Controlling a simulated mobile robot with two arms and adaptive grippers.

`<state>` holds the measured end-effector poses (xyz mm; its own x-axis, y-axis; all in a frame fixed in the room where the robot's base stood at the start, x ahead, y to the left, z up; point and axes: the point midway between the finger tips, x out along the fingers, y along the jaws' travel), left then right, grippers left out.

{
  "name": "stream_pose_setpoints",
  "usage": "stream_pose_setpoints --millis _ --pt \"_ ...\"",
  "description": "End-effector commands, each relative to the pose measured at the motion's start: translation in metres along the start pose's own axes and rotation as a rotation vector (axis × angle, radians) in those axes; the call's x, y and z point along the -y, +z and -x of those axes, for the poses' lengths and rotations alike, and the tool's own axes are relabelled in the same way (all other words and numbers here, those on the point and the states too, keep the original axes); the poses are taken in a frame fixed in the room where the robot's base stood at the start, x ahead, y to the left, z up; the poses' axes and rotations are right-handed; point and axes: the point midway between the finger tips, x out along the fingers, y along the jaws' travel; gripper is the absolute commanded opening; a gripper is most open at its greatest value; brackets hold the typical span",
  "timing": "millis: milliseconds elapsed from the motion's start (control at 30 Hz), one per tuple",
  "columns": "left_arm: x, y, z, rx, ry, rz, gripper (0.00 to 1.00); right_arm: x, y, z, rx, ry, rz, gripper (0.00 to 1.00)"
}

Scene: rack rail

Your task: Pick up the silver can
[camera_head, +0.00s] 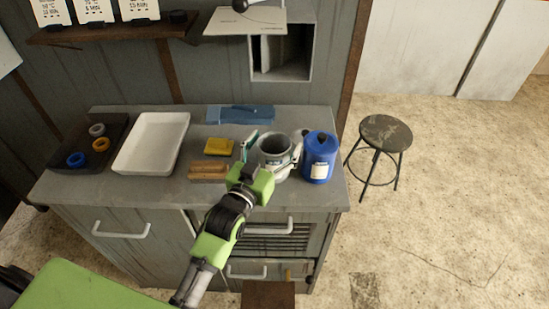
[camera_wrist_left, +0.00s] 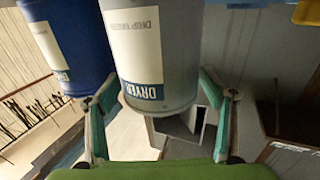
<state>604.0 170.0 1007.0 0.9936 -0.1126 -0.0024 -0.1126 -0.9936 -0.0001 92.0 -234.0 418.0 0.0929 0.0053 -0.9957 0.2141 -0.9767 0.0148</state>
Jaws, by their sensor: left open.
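The silver can (camera_head: 275,146) stands upright and open-topped near the right end of the grey worktop. It also fills the upper middle of the left wrist view (camera_wrist_left: 155,42), where its label appears upside down. My left gripper (camera_head: 273,152) is open, with one finger on each side of the can. In the left wrist view the green-backed fingers of this gripper (camera_wrist_left: 160,84) flank the can, with a visible gap on the right. I cannot tell whether the left finger touches it. My right gripper is not in view.
A blue can (camera_head: 319,160) stands close to the right of the silver can. A yellow sponge (camera_head: 219,149), a wooden brush (camera_head: 209,171), blue cloth (camera_head: 240,114), white tray (camera_head: 152,143) and dark tray with rings (camera_head: 112,127) lie left or behind. A stool (camera_head: 386,134) stands right.

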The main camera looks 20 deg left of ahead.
Motion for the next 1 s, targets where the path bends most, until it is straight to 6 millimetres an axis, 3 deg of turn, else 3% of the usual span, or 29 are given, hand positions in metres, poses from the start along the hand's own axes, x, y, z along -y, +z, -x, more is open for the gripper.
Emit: stream_pose_setpoints --millis 167,267,400,767,1000 --pt "0.000 0.000 0.000 -0.001 0.000 0.000 0.76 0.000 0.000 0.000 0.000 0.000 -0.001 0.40" --pt "0.000 0.000 0.000 -0.001 0.000 0.000 0.55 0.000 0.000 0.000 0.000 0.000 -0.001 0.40" --pt "0.000 0.000 0.000 -0.001 0.000 0.000 0.19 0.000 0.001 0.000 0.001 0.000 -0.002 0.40" --pt "0.000 -0.004 0.000 -0.003 0.000 0.000 0.18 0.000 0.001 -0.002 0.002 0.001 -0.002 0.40" --pt "0.000 -0.033 0.000 -0.011 0.000 -0.001 0.18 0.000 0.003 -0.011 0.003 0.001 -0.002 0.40"
